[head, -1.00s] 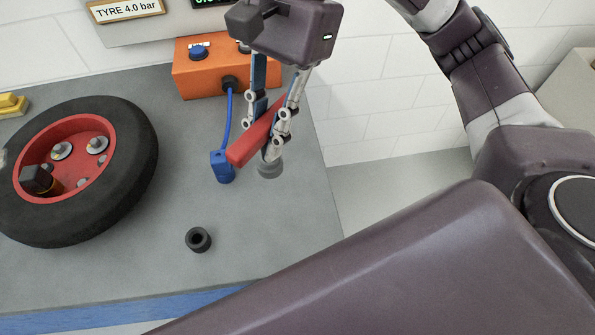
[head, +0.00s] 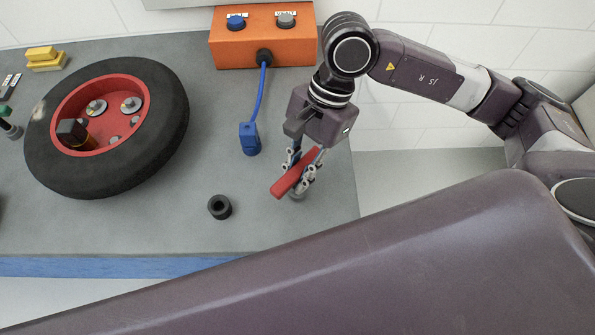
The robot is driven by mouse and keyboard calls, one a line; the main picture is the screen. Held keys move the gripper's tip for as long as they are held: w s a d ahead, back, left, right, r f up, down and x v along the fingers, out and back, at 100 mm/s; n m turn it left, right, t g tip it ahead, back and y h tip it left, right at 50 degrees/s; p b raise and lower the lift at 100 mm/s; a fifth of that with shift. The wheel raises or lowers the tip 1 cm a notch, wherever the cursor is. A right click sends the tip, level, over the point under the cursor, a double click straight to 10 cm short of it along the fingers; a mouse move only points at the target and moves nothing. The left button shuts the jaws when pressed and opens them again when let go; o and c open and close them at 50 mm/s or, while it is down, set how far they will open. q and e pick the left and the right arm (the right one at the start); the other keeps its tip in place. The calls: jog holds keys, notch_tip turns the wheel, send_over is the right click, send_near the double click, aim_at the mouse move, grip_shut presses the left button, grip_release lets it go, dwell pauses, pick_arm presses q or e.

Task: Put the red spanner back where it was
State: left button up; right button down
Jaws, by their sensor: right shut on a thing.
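The red spanner (head: 291,178) is in the jaws of my right gripper (head: 304,172). The spanner is a red bar lying aslant across the fingers, with a grey round end (head: 297,194) below it. The gripper points down over the right part of the grey bench. I cannot tell whether the grey end touches the bench top. My left gripper is not in view.
The grey bench (head: 300,228) carries a wheel (head: 170,135) with a red rim, a black ring (head: 219,207), a blue connector (head: 249,139) on a cable and an orange box (head: 262,46). Yellow blocks (head: 46,60) lie at the back left. Bare bench surrounds the ring.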

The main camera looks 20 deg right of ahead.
jog(key=shift+f, duration=0.25)
jog(key=shift+f, duration=0.15)
jog(key=c, duration=1.8)
grip_release()
jog(key=shift+c, duration=0.2)
